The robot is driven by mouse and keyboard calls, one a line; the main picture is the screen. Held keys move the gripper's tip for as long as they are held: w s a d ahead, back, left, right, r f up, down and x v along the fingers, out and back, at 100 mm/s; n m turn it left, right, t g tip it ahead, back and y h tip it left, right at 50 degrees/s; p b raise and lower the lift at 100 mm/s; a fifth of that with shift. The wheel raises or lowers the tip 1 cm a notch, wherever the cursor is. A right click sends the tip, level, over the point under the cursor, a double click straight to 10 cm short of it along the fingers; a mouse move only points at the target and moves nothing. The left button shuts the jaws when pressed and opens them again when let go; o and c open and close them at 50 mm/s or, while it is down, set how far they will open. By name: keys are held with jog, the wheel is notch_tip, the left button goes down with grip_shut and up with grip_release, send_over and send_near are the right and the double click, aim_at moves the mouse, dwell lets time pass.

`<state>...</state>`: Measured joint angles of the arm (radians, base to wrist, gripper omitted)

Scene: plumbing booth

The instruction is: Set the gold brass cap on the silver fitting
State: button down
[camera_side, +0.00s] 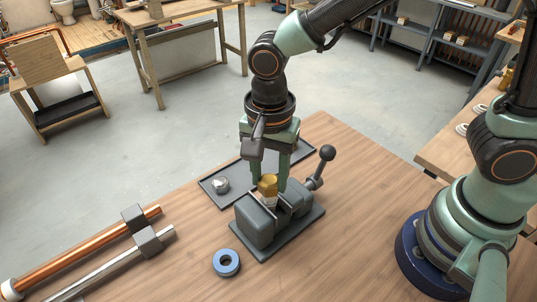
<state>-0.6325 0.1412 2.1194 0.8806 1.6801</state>
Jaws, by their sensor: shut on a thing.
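The gold brass cap (267,184) is between the fingers of my gripper (269,180), which points straight down and is shut on it. The cap is just above the jaws of a grey vise (256,226). A pale, silvery piece (270,201) shows right under the cap, between the vise jaws; it looks like the silver fitting. I cannot tell whether cap and fitting touch. A small silver part (221,185) lies on the dark tray (215,198) behind the vise.
The vise handle with a black ball (327,152) rises right of my gripper. A blue tape ring (226,262) lies in front of the vise. Copper and steel pipes (90,250) lie at the left in dark holders. The wooden table (345,235) is clear right of the vise.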

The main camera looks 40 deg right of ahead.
aim_at(269, 179)
jog(key=m, duration=0.5)
jog(key=shift+f+m, duration=0.15)
jog(key=shift+m, duration=0.15)
jog(key=shift+c, duration=1.7)
grip_release()
jog(key=o, duration=0.3)
jog(key=shift+o, duration=0.2)
jog(key=shift+r, duration=2.5)
